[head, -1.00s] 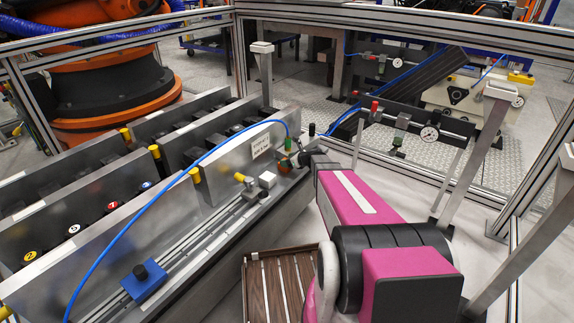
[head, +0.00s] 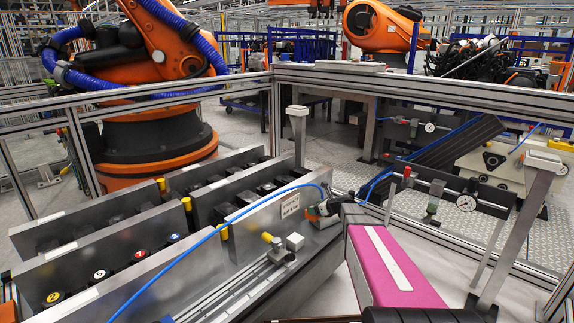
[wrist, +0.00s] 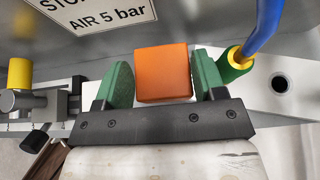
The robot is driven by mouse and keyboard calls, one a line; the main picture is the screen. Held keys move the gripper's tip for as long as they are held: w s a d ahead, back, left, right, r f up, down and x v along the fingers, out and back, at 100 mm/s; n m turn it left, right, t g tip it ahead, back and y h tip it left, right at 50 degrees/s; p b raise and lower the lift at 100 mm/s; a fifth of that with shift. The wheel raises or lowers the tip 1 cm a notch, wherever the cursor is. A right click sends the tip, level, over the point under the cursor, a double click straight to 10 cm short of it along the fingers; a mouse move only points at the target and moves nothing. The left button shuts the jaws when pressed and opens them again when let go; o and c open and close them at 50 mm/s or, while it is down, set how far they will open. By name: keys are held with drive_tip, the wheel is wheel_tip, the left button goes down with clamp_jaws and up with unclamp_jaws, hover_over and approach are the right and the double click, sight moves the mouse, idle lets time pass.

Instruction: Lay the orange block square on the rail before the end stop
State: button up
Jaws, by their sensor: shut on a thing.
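The orange block (wrist: 163,73) is between the two green fingers of my gripper (wrist: 163,80) in the wrist view. My gripper is shut on it, and the block looks square between the fingers. In the head view my gripper (head: 318,211) is at the far end of the bench, beside the sign panel, and only a small orange patch shows there. The slotted rail (head: 240,287) runs along the bench towards it. I cannot tell whether the block touches the rail, and I cannot make out the end stop for sure.
A blue hose (head: 225,222) arches over the bench; its green and yellow fitting (wrist: 238,62) is close beside the right finger. A yellow-capped clamp (head: 272,243) and a pale cube (head: 294,241) stand nearer along the rail. The upright metal panel (head: 150,270) bounds the rail's left.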

sight(315, 218)
drive_tip(key=s+r+n+g+y, duration=0.1)
drive_tip(key=s+r, duration=1.8)
drive_tip(key=s, duration=0.2)
drive_tip(key=shift+s+d+n, duration=0.2)
drive_tip(key=shift+d+n, duration=0.1)
drive_tip(key=shift+n, duration=0.1)
drive_tip(key=w+a+f+n+g+y, duration=0.1)
drive_tip(key=w+a+f, duration=0.5)
drive_tip(key=f, duration=0.2)
drive_tip(key=w+a+f+n+g+y, duration=0.1)
drive_tip(key=w+a+f+n+g, duration=0.1)
drive_tip(key=w+a+f, duration=0.6)
drive_tip(key=w+d+f, duration=0.1)
drive_tip(key=d+f, duration=0.1)
drive_tip(key=d, duration=0.1)
drive_tip(key=w+d+f, duration=0.2)
drive_tip(key=d+f, duration=0.1)
drive_tip(key=d, duration=0.1)
drive_tip(key=w+d+f, duration=0.1)
drive_tip(key=d+f, duration=0.1)
drive_tip(key=d, duration=0.2)
drive_tip(key=shift+w+d+f, duration=0.15)
drive_tip(key=shift+w+d, duration=0.05)
drive_tip(key=shift+w, duration=0.1)
drive_tip(key=shift+f, duration=2)
drive_tip(key=shift+f, duration=0.1)
